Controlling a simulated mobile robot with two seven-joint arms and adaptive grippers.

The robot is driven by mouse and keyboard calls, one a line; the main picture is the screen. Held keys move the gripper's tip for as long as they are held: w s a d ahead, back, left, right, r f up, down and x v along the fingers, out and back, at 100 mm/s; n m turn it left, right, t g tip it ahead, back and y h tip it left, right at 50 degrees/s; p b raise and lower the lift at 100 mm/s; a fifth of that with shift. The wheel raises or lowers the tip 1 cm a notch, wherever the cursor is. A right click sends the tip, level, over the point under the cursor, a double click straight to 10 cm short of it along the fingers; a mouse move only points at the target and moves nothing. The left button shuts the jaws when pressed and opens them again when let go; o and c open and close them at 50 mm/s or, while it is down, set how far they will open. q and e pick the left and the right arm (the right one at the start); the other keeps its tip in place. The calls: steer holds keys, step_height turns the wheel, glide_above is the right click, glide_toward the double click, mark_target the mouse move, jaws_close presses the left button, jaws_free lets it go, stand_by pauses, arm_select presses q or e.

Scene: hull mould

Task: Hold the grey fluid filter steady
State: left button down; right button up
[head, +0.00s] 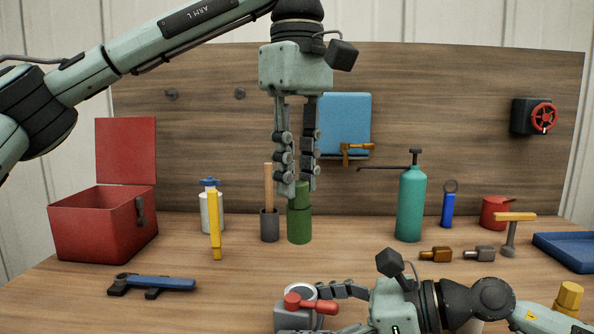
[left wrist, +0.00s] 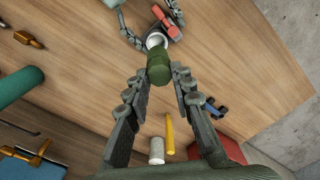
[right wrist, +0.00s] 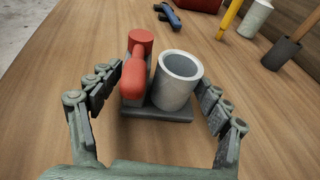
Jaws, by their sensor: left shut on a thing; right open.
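The grey fluid filter (right wrist: 176,85) appears as a hollow, open-topped grey cylinder on a dark base plate (right wrist: 155,113), beside a red handle (right wrist: 133,78). It also shows in the head view (head: 301,291), near the front edge, and in the left wrist view (left wrist: 155,40). My right gripper (right wrist: 150,85) is open, its fingers on either side of the filter and handle, apart from the filter. My left gripper (head: 297,192) is shut on a green cylinder (head: 299,222) with a narrower top, upright; it also shows in the left wrist view (left wrist: 159,70). Its height above the table is unclear.
A red toolbox (head: 100,225), a yellow tool (head: 214,225) and a blue tool (head: 155,284) are at the left. A dark grey cup (head: 269,226) stands beside the green cylinder. A teal pump can (head: 410,205) stands right, with brown and grey fittings nearby.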

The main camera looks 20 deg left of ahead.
steer(key=shift+r, duration=0.3)
steer(key=o, duration=0.5)
steer(key=shift+o, duration=0.2)
steer(key=shift+v, duration=4.05)
